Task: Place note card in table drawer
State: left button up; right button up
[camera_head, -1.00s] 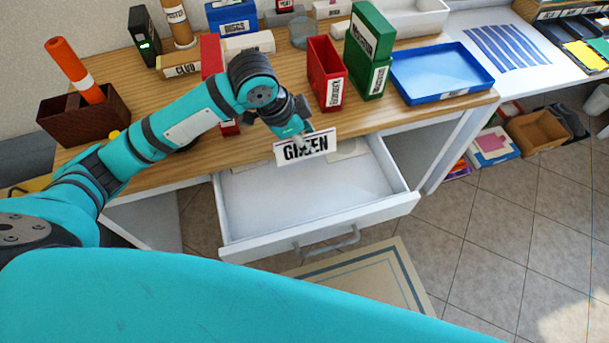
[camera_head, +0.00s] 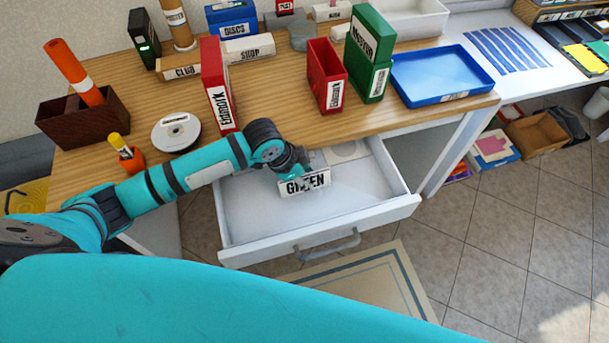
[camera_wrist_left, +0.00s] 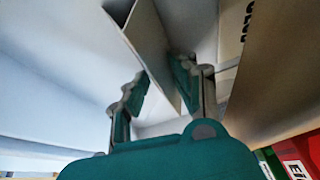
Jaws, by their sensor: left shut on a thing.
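The white note card (camera_head: 305,186) bears dark lettering that looks like "GREEN", partly covered by my fingers. My left gripper (camera_head: 297,172) is shut on the card and holds it over the inside of the open table drawer (camera_head: 253,212). In the left wrist view the card (camera_wrist_left: 150,35) stands between the two fingers of my left gripper (camera_wrist_left: 155,95). Whether the card touches the drawer floor cannot be told. A flat pale item (camera_head: 347,151) lies at the back of the drawer. My right gripper is not in view.
The wooden tabletop (camera_head: 290,130) is above and behind the drawer. Near its edge stand a red "Eldorark" box (camera_head: 213,85), a red holder (camera_head: 325,75), a green box (camera_head: 372,50) and a blue tray (camera_head: 440,72). The drawer's front half is clear.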

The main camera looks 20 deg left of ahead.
pick_arm(q)
jog(key=o, duration=0.6)
jog(key=v, duration=1.2)
jog(key=shift+p, duration=0.35)
jog(key=shift+s, duration=0.1)
